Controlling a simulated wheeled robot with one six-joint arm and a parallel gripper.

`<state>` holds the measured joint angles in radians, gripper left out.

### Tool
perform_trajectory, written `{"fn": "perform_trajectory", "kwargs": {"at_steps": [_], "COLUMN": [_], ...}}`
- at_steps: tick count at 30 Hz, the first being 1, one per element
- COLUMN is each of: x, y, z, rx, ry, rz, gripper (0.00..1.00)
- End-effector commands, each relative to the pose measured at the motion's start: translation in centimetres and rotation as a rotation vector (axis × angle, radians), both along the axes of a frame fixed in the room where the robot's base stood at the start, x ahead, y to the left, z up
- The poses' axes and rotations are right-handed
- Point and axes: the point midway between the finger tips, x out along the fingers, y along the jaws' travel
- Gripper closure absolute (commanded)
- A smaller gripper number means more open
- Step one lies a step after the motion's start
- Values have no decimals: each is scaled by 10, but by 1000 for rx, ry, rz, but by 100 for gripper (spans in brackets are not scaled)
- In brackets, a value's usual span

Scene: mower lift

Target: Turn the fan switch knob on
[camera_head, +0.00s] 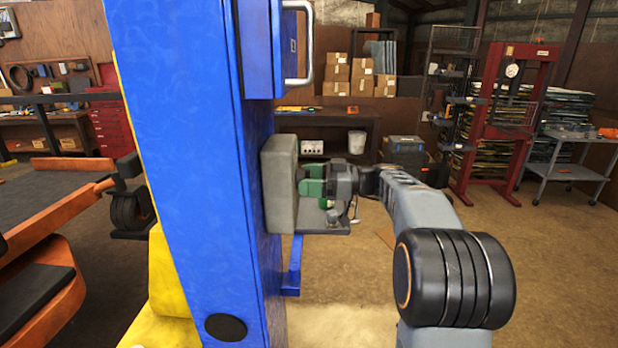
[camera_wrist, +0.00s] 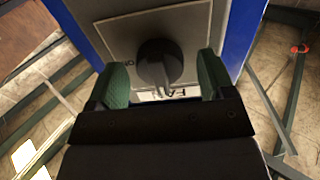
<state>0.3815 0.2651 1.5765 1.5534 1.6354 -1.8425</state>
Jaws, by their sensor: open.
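The fan switch knob (camera_wrist: 160,64) is a dark round knob on a grey panel (camera_wrist: 118,35), with a label (camera_wrist: 168,93) partly hidden below it that seems to read "FAN". In the wrist view my gripper (camera_wrist: 160,80) is open, with one green finger on each side of the knob. A gap shows between each finger and the knob. In the head view the grey switch box (camera_head: 280,185) is fixed to the side of the blue post, and my gripper (camera_head: 312,182) is at its right face. The knob is hidden there.
The tall blue post (camera_head: 190,150) stands left of my arm, with a handle (camera_head: 300,45) above the box. A small grey shelf (camera_head: 325,222) is just below my gripper. A red press (camera_head: 510,115) and a cart (camera_head: 575,155) stand behind.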

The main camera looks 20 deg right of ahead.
Motion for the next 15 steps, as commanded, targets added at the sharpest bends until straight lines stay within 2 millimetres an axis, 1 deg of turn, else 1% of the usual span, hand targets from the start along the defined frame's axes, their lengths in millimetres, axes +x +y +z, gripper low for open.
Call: {"fn": "perform_trajectory", "kwargs": {"at_steps": [9, 15], "x": [0, 0], "y": [2, 2], "z": [0, 0], "rx": [0, 0], "ry": [0, 0], "rz": [0, 0], "gripper": [25, 44]}}
